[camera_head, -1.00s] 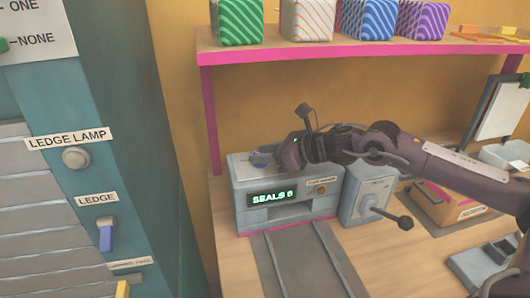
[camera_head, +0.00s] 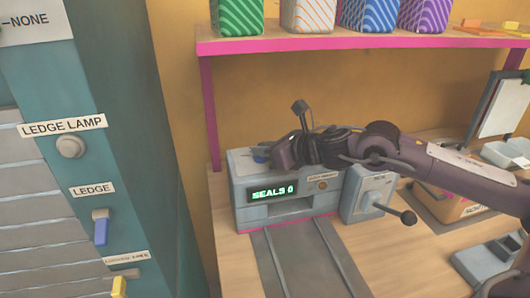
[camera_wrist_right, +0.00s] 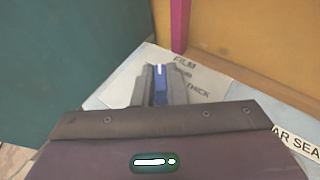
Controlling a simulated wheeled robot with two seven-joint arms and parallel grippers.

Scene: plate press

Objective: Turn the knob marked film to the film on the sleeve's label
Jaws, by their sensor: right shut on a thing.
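A blue knob (camera_wrist_right: 160,84) with a white line sits on top of the grey press unit (camera_head: 285,187). My right gripper (camera_wrist_right: 162,80) is shut on the knob, and the white line points away toward the wall in the right wrist view. Dark lettering beside the knob is partly hidden; one word looks like "THICK". In the head view the knob (camera_head: 261,157) shows only as a bit of blue beside the right gripper (camera_head: 270,158). The unit's green display (camera_head: 272,191) reads "SEALS 0". I cannot make out the sleeve's label. My left gripper is not in view.
A grey box with a black-knobbed lever (camera_head: 407,217) stands right of the unit. A grey track (camera_head: 305,262) runs forward from it. Several striped packs (camera_head: 311,16) sit on the pink-edged shelf (camera_head: 400,42) above. A teal cabinet (camera_head: 125,130) with lamp knob and switches stands left.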

